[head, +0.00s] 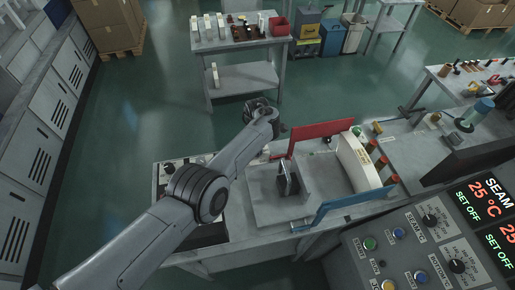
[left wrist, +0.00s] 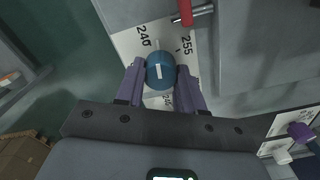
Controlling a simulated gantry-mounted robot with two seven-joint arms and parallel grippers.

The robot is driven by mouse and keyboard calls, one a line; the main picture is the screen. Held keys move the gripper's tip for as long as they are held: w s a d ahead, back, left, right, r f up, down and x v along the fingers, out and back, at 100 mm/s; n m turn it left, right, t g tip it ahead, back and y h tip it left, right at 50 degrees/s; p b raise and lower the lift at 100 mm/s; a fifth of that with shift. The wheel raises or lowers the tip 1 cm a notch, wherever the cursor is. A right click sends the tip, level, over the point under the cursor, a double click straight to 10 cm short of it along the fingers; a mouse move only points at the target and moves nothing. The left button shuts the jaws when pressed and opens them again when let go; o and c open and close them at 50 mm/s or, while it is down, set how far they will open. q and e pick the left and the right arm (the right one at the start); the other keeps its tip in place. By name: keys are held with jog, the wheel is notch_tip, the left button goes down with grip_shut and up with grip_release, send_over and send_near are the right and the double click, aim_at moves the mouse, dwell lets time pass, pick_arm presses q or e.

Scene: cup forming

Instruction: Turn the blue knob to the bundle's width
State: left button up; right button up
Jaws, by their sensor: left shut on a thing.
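The blue knob (left wrist: 160,78) is in the middle of the left wrist view, with a white mark on its top. A white dial plate (left wrist: 127,45) under it carries printed numbers; 240 and 255 are legible, and another is partly covered. My left gripper (left wrist: 161,67) has one finger on each side of the knob and is shut on it. In the head view my left arm reaches over to the far side of the machine, and its fingers and the knob are hidden there. I cannot pick out the bundle for certain. My right gripper is not in view.
The grey machine (head: 262,207) has a red panel (head: 322,133), a blue panel (head: 345,206) and a curved white block (head: 356,160). A control panel (head: 405,255) with knobs and buttons is at the front right. A shelved table (head: 240,77) stands behind, with clear green floor to its left.

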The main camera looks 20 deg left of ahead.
pick_arm(q)
jog(key=shift+s+f+n+b, duration=0.1)
jog(key=shift+n+b, duration=0.8)
jog(key=shift+n, duration=1.3)
jog(key=o, duration=1)
jog(key=shift+o, duration=0.2)
notch_tip(320, 180, up, 10)
jog(key=shift+f+p, duration=0.25)
jog(key=shift+p, duration=0.8)
jog(key=shift+r, duration=0.75)
